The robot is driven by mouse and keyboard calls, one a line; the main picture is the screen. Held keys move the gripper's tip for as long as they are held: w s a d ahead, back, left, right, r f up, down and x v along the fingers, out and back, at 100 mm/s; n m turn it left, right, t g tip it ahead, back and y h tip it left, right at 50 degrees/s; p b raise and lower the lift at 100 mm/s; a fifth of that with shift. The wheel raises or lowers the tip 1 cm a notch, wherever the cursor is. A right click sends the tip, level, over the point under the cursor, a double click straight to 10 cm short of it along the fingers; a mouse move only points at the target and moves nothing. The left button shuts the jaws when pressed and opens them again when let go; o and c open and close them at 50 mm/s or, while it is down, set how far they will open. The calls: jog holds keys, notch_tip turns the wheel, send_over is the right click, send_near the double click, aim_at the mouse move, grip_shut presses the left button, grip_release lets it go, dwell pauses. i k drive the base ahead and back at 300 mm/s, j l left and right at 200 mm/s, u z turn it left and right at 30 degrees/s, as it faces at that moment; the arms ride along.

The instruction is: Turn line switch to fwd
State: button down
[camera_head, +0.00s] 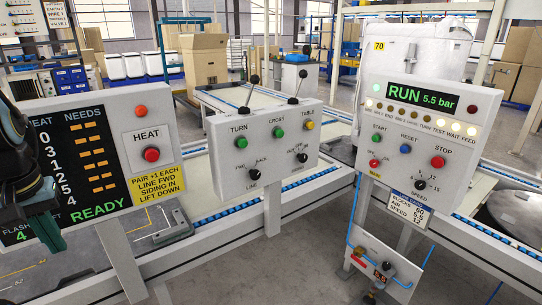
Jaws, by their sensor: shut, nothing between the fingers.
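The line switch (255,174) is a small black rotary knob low on the left of the middle grey control box (275,133). The labels FWD and BACK sit above it and LINE below it. Its pointer is too small to read surely. A similar black knob (302,157) sits to its right on the same box. My gripper (47,232) is at the far left, pointing down in front of the left panel, shut and empty. It is well apart from the line switch.
The left panel has a red HEAT button (152,155) and a READY display (68,170). Two black levers (250,90) rise behind the middle box. The right panel (425,130) reads RUN 5.5 bar. A conveyor (330,175) runs behind the boxes. Open space lies before the middle box.

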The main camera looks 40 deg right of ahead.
aim_at(255, 174)
jog(key=i+j+z, duration=0.15)
jog(key=z, duration=0.35)
jog(key=j+z, duration=0.25)
jog(key=z, duration=0.2)
jog(key=i+j, duration=0.05)
